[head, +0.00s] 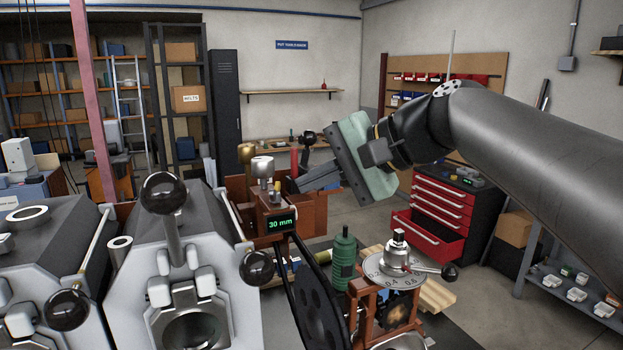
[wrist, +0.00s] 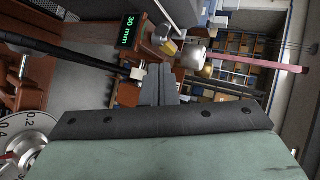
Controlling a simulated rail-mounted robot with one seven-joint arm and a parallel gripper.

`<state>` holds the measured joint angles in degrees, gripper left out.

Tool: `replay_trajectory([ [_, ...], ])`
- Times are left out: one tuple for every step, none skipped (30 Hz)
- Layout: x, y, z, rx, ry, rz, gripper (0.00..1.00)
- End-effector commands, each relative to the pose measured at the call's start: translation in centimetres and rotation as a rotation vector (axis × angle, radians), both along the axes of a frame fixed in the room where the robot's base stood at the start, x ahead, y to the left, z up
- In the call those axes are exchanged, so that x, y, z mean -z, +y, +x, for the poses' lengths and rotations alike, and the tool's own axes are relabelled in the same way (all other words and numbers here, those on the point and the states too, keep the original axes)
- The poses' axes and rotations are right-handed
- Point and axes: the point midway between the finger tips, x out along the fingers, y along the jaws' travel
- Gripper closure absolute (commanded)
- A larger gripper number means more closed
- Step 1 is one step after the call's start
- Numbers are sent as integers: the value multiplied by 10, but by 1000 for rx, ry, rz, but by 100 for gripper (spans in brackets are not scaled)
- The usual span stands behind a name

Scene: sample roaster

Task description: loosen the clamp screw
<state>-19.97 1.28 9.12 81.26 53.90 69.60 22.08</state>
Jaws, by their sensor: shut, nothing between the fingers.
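I cannot say for certain which part is the clamp screw. A small pale metal knob (wrist: 138,73) stands beside the reddish-brown housing with the green "30 mm" display (wrist: 128,30) in the wrist view. The head view shows the same display (head: 281,223) and small metal pins (head: 277,189) on top of the housing. My gripper (head: 297,186) points left and down just right of this housing, apart from it as far as I can see. In the wrist view, my gripper's grey fingers (wrist: 160,72) are together with nothing between them. The fingertips lie just right of the pale knob.
A graduated dial (head: 397,268) with a black-knobbed lever is below my arm. Grey roaster bodies with black ball-handled levers (head: 164,193) fill the left front. A red tool cabinet (head: 444,208) has one drawer open.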

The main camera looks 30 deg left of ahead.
Motion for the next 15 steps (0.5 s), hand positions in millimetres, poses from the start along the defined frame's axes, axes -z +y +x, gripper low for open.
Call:
replay_trajectory([
  [1,-8,8,10,1,0,100],
  [-4,-13,13,9,-1,2,100],
  [-9,-21,18,11,-2,2,100],
  [-13,-27,22,12,-3,2,100],
  [-17,-31,26,12,-2,2,100],
  [-22,-38,31,11,-2,2,100],
  [-25,-43,34,12,-3,3,100],
  [-29,-47,37,11,-3,2,100],
  [-33,-53,41,12,-2,2,100],
  [-36,-57,44,12,-3,2,100],
  [-38,-60,47,13,-2,2,100],
  [-41,-64,49,12,-2,2,100],
  [-43,-67,51,12,-2,2,100],
  [-45,-69,53,12,-2,2,100],
  [-47,-72,54,11,-1,1,100],
])
